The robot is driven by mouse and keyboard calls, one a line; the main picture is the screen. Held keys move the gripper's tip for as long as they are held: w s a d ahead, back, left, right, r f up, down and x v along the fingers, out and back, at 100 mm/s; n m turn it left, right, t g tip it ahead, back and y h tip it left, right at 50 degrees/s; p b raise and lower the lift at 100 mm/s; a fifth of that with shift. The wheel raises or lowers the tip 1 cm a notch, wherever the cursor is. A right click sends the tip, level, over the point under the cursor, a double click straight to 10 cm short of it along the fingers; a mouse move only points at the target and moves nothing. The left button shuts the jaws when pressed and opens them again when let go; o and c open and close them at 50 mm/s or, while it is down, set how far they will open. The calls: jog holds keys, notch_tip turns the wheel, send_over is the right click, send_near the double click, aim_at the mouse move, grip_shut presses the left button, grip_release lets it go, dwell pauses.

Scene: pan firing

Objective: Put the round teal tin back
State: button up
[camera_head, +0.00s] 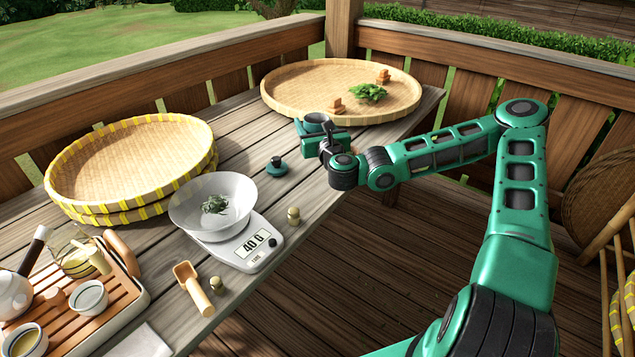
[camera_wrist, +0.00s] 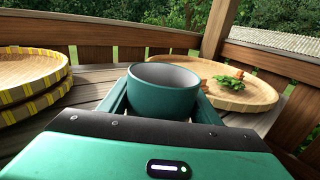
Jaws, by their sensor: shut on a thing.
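The round teal tin (camera_head: 317,120) is in my gripper (camera_head: 310,132), over the right side of the table. In the wrist view the tin (camera_wrist: 163,92) stands upright between the two fingers, its top open and its grey inside showing. The gripper is shut on its sides. Whether the tin's base touches the table is hidden. A dark teal lid with a knob (camera_head: 277,167) lies on the planks, left of and nearer than the tin, apart from it.
A wide woven tray (camera_head: 290,105) with leaves and small wooden blocks lies behind the tin. Stacked yellow-rimmed trays (camera_head: 85,195) stand at left. A scale (camera_head: 248,255) bears a bowl of leaves. Small brass-coloured weights, a scoop (camera_head: 190,285) and a tea tray (camera_head: 125,300) are nearer.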

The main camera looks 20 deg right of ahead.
jog(key=s+a+f+h, duration=0.15)
jog(key=s+a, duration=0.25)
jog(key=a, duration=0.5)
jog(key=shift+m, duration=0.4)
jog(key=shift+w+d+f, duration=0.85)
jog(key=shift+d+f, duration=0.8)
jog(key=shift+f, duration=0.2)
jog(key=shift+w+d+f, duration=0.8)
jog(key=shift+d+f, duration=0.8)
jog(key=shift+f, duration=0.25)
jog(key=shift+w+d+f, duration=0.85)
jog(key=shift+d+f, duration=0.8)
jog(key=shift+f, duration=0.2)
jog(key=shift+f, duration=0.1)
jog(key=o, duration=1.2)
